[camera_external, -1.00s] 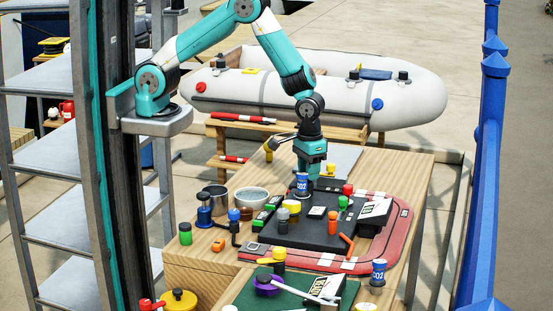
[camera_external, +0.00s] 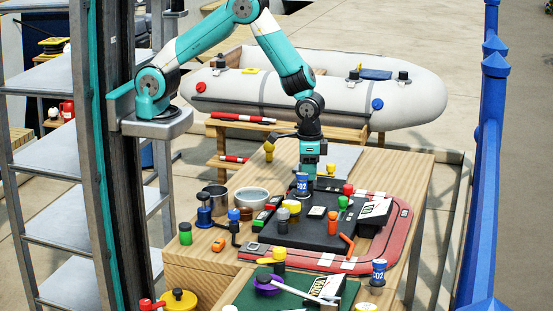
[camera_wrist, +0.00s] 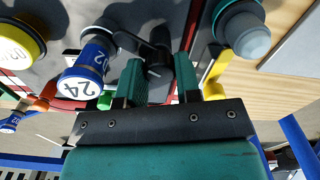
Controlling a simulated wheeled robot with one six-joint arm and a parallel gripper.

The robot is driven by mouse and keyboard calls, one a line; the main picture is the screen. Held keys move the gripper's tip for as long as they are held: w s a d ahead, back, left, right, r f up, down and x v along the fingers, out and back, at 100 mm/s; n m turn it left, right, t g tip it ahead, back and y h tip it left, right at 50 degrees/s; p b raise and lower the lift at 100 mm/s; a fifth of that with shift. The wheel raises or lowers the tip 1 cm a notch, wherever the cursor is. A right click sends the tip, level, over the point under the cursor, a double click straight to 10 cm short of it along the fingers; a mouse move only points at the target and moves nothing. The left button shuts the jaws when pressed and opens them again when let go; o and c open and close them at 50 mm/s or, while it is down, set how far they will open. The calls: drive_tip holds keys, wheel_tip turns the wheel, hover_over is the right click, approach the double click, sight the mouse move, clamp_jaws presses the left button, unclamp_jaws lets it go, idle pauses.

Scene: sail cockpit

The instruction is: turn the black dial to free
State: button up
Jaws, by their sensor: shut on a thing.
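The black dial (camera_wrist: 157,45) shows in the wrist view on a dark grey panel, between the two teal fingers of my gripper (camera_wrist: 160,82). The fingers are shut on its raised black part. In the external view my gripper (camera_external: 313,180) points down at the far edge of the dark panel (camera_external: 323,233), and the dial is hidden behind the gripper and a blue can. I cannot read a "free" mark near the dial.
A red knob (camera_external: 348,189) and green knob (camera_external: 343,202) are to the right. A grey-topped teal knob (camera_wrist: 243,32) is near the fingers.

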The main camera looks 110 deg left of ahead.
drive_tip(key=m, duration=0.5)
drive_tip(key=shift+m, duration=0.4)
drive_tip(key=shift+w, duration=0.1)
idle(0.3)
drive_tip(key=o, duration=0.9)
drive_tip(key=shift+r, duration=0.1)
wheel_tip(320, 180, up, 17)
drive_tip(key=b, duration=0.2)
drive_tip(key=shift+r+b, duration=0.15)
drive_tip(key=shift+b, duration=0.2)
drive_tip(key=s+a+r+n+y, duration=0.1)
drive_tip(key=s+a+n, duration=0.2)
drive_tip(key=s, duration=0.6)
drive_tip(key=s+a+r+n+y, duration=0.1)
drive_tip(key=s+a+n, duration=0.2)
drive_tip(key=s+a, duration=0.3)
drive_tip(key=s+a+r+n+y, duration=0.1)
drive_tip(key=s+a+n+y, duration=0.1)
drive_tip(key=s, duration=1)
drive_tip(key=shift+s+a+r+n, duration=0.15)
drive_tip(key=shift+a+n, duration=0.75)
drive_tip(key=shift+a, duration=0.4)
